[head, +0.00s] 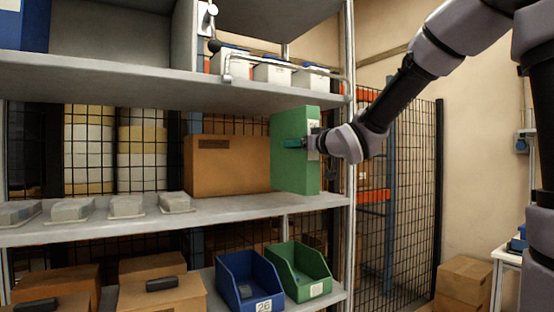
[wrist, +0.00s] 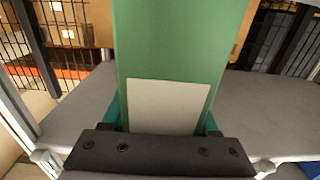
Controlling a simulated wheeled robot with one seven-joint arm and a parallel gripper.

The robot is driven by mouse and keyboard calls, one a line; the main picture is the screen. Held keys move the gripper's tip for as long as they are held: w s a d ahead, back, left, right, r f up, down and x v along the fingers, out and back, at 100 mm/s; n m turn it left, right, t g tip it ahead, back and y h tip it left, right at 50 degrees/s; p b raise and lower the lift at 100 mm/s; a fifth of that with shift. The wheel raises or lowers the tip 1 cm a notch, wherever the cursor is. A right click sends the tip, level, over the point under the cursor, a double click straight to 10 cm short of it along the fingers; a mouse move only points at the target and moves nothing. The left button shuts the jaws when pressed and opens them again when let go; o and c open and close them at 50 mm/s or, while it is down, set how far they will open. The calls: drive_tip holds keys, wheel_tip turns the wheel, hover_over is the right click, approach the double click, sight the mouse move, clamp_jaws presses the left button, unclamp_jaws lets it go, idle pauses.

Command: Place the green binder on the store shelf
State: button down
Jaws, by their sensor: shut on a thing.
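The green binder (head: 293,150) stands upright at the right end of the middle store shelf (head: 232,208), beside a brown cardboard box. My gripper (head: 297,143) is shut on the binder's spine side, near its label. In the wrist view the binder (wrist: 180,40) fills the middle, with its pale label (wrist: 167,106) facing me and the teal fingers (wrist: 167,122) on both sides. The binder's lower end is at shelf level in the head view; I cannot tell whether it touches the shelf.
The cardboard box (head: 228,165) stands just left of the binder. Several grey packs (head: 126,206) lie further left. A metal post (head: 350,170) rises at the right shelf edge. An upper shelf (head: 170,86) hangs close above. Blue (head: 249,280) and green bins (head: 298,270) sit below.

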sight(281, 156)
drive_tip(key=x, duration=0.9)
drive_tip(key=shift+w+a, duration=0.1)
drive_tip(key=shift+a, duration=0.05)
drive_tip(key=shift+f, duration=1.8)
drive_tip(key=shift+c, duration=0.8)
unclamp_jaws()
drive_tip(key=shift+f, duration=0.15)
